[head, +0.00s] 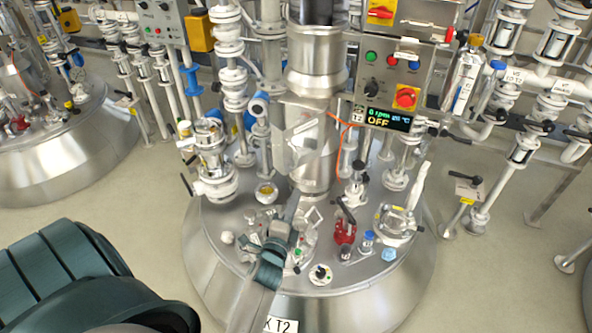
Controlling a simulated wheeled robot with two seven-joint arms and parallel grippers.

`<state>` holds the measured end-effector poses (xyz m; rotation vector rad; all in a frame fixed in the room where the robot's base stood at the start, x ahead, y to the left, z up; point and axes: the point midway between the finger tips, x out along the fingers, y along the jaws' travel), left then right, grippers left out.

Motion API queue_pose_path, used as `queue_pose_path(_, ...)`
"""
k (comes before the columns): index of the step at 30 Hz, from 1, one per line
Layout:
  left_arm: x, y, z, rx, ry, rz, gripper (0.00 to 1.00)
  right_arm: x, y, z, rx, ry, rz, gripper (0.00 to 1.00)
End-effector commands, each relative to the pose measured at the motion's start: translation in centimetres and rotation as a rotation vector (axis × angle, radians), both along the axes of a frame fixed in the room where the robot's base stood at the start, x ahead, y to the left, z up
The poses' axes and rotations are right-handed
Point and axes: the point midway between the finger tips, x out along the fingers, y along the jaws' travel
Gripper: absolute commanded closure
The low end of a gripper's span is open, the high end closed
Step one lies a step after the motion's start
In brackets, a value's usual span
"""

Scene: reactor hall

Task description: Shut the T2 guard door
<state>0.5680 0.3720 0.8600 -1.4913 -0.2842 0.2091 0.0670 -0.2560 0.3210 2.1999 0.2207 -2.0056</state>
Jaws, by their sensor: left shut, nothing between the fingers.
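The T2 reactor lid (225,262) is a round steel dome in the middle, with an "X T2" label at its front. A shiny drive column (316,75) rises from it. A pale, see-through guard door (300,140) is at the column's lower part and juts out to its front left; how far it stands open is hard to tell. My left gripper (291,205) reaches up from the bottom over the lid. It is shut and empty, below the guard door, and I cannot tell whether it touches anything. My right gripper is not in view.
A control box (389,80) with buttons and a red-yellow switch stands right of the column; its display (388,119) reads OFF. A red valve (344,232), a glass-windowed fitting (213,165) and several small fittings crowd the lid. Another vessel (75,150) stands left.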

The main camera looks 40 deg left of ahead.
Motion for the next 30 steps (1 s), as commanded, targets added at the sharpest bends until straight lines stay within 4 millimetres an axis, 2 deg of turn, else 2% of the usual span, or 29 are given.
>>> queue_pose_path(14, 7.7, 2.5, 0.8, 0.0, 0.0, 0.001, 1.0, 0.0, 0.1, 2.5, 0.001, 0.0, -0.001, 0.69)
queue_pose_path(21, 8.7, 5.3, 0.9, 0.002, 0.001, 0.001, 1.0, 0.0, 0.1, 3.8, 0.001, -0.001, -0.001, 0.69)
queue_pose_path(30, 9.1, 6.0, 0.8, 0.0, 0.0, 0.0, 1.0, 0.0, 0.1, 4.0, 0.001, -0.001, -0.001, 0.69)
